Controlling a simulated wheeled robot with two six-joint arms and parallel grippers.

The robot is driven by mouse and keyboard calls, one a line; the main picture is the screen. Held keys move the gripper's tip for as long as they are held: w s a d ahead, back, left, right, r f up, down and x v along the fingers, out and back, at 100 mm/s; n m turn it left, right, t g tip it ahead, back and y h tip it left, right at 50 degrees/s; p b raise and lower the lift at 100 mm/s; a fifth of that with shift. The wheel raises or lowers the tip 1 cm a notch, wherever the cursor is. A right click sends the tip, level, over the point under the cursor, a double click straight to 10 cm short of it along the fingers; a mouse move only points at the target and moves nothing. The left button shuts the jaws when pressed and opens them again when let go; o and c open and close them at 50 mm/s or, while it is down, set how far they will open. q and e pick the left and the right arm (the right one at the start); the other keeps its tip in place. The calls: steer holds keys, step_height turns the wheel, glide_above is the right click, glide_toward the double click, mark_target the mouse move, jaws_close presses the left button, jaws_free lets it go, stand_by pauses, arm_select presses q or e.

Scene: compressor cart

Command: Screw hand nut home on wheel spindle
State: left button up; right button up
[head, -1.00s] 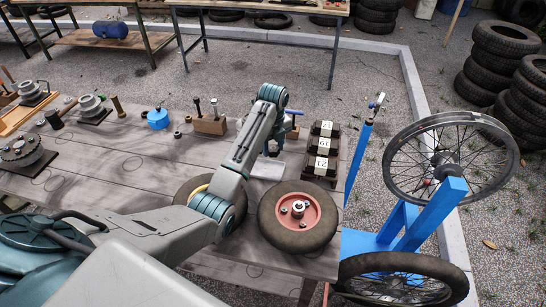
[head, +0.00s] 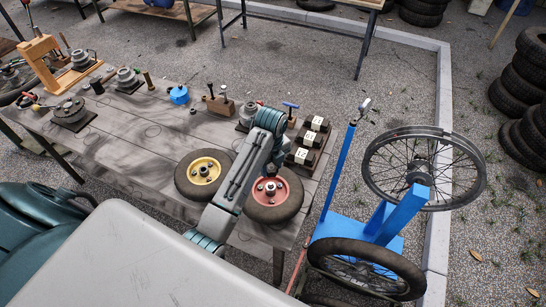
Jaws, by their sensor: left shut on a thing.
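A wheel with a red hub and dark tyre (head: 286,207) lies flat near the table's front right edge. Its metal wheel spindle (head: 270,187) stands at the hub's middle, with small bolts around it. My left arm reaches across the wheel from the lower left. My left gripper (head: 272,170) points down over the far part of this wheel, close to the spindle. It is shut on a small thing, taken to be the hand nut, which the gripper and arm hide. I cannot tell whether the nut touches the spindle. My right gripper is out of view.
A yellow-hubbed wheel (head: 203,173) lies just left of my arm. A blue stand (head: 385,220) with spoked wheels is right of the table.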

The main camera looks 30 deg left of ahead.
arm_select(q)
steer(key=shift+a+f, duration=0.15)
steer(key=shift+a, duration=0.05)
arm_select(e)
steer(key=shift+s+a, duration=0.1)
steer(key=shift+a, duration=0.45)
arm_select(q)
steer(key=shift+d+f+b, duration=0.15)
steer(key=shift+f+b, duration=0.25)
steer(key=shift+f, duration=0.75)
steer(key=shift+f+b, duration=0.35)
steer(key=shift+f, duration=1.05)
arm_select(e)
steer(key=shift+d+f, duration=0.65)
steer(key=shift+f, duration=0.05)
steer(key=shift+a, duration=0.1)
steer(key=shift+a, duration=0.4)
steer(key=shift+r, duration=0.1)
arm_select(q)
steer(key=shift+p, duration=0.55)
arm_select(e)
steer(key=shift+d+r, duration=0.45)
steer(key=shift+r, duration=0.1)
